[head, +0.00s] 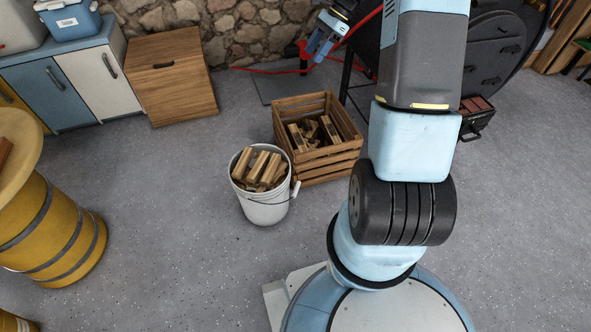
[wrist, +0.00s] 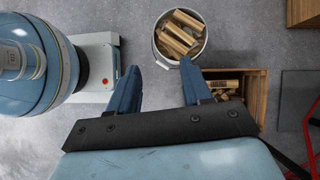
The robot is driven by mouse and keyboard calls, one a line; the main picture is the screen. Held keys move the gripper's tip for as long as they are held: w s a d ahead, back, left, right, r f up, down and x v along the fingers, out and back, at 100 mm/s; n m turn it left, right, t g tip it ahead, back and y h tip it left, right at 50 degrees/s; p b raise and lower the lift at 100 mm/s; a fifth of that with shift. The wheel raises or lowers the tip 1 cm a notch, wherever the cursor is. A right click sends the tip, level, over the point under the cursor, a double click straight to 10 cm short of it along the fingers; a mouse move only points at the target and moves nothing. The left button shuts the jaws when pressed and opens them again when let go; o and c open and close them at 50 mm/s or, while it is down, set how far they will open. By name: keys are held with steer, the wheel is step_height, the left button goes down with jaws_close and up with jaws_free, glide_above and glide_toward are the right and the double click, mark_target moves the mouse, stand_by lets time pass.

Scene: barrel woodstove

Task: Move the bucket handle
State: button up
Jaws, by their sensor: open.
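A white bucket (head: 264,208) full of split wood stands upright on the floor, left of a wooden crate. Its thin wire handle (head: 270,201) hangs down against the front, with a light grip near the right side. The bucket also shows at the top of the wrist view (wrist: 159,54). My gripper (head: 323,48) is raised high near the back wall in the head view. In the wrist view its two blue fingers (wrist: 163,82) are apart with nothing between them, and the bucket lies below and beyond them. The gripper touches neither bucket nor handle.
The wooden crate (head: 314,165) holding firewood is close behind the bucket's right side. A yellow barrel table (head: 58,228) stands at left, cabinets (head: 78,84) at back left. A dark stove (head: 497,48) and red hose (head: 262,71) are at the back. Floor left of the bucket is clear.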

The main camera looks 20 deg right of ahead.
steer(key=w+d+f+m+y, duration=0.2)
steer(key=d+f+m, duration=0.1)
steer(key=f, duration=0.6)
steer(key=w+d+f+m+y, duration=0.1)
steer(key=w+d+f+m, duration=0.15)
steer(key=f, duration=0.65)
steer(key=m+t+y, duration=0.4)
steer(key=m+t, duration=0.4)
steer(key=m, duration=1.2)
glide_toward(296, 190)
steer(key=x, duration=0.7)
steer(key=f+x, duration=0.1)
steer(key=x, duration=0.2)
steer(key=shift+w+d+f, duration=0.15)
steer(key=shift+w, duration=0.25)
jaws_close()
